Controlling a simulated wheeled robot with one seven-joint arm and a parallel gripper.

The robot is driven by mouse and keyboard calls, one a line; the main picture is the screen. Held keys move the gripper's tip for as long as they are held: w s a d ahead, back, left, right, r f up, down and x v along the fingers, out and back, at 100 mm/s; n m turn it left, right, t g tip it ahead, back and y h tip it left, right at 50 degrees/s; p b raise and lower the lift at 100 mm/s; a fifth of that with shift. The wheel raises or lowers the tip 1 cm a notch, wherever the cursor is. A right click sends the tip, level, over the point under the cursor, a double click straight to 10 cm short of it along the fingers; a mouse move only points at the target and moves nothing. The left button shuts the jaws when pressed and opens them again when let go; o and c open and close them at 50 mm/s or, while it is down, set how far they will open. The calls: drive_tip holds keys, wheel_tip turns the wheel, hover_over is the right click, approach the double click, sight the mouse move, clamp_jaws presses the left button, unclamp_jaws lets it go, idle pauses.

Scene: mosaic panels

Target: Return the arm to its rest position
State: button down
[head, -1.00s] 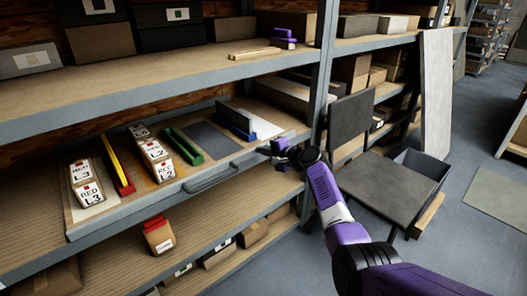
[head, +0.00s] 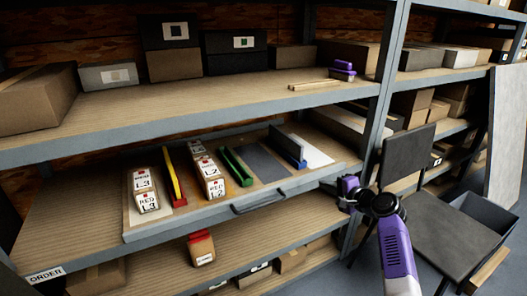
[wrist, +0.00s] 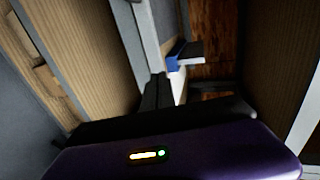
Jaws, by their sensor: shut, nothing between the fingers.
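My purple and black arm (head: 397,250) rises from the lower right in the head view. My gripper (head: 343,190) is at its end, just off the right front corner of the pull-out tray (head: 225,214). It looks empty and apart from the tray. In the wrist view my gripper's dark fingers (wrist: 158,92) are together. The blue divider (wrist: 186,54) lies beyond them, and it also shows in the head view (head: 289,147).
The tray holds white and orange boxes (head: 144,190) and red-yellow (head: 174,178) and green (head: 237,166) dividers. A shelf post (head: 381,100) stands behind my gripper. A dark chair (head: 450,240) and a bin (head: 475,215) stand at right. An orange box (head: 201,247) sits below.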

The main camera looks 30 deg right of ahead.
drive_tip(key=s+d+r+n+t+h, duration=0.1)
drive_tip(key=s+d+r+n+h, duration=0.15)
drive_tip(key=d+r+h, duration=0.2)
drive_tip(key=s+a+f+n+t+h, duration=0.1)
drive_tip(key=s+a+f+n, duration=0.2)
drive_tip(key=s+a, duration=0.65)
drive_tip(key=s+a+f+n+h, duration=0.1)
drive_tip(key=s+a+f+n, duration=0.25)
drive_tip(key=s+a, duration=0.55)
drive_tip(key=s+a+r+n+g+y, duration=0.1)
drive_tip(key=s+a+n+y, duration=0.15)
drive_tip(key=s+a, duration=0.55)
drive_tip(key=s+a+r+n+y, duration=0.1)
drive_tip(key=s+a+n+y, duration=0.3)
drive_tip(key=s, duration=0.8)
drive_tip(key=s+a+r+n+g, duration=0.1)
drive_tip(key=s+a+n, duration=0.1)
drive_tip(key=s+a, duration=0.65)
wheel_tip(320, 180, up, 13)
drive_tip(key=s+d+p, duration=0.1)
drive_tip(key=s+p, duration=0.1)
drive_tip(key=p, duration=1.1)
drive_tip(key=shift+f, duration=0.15)
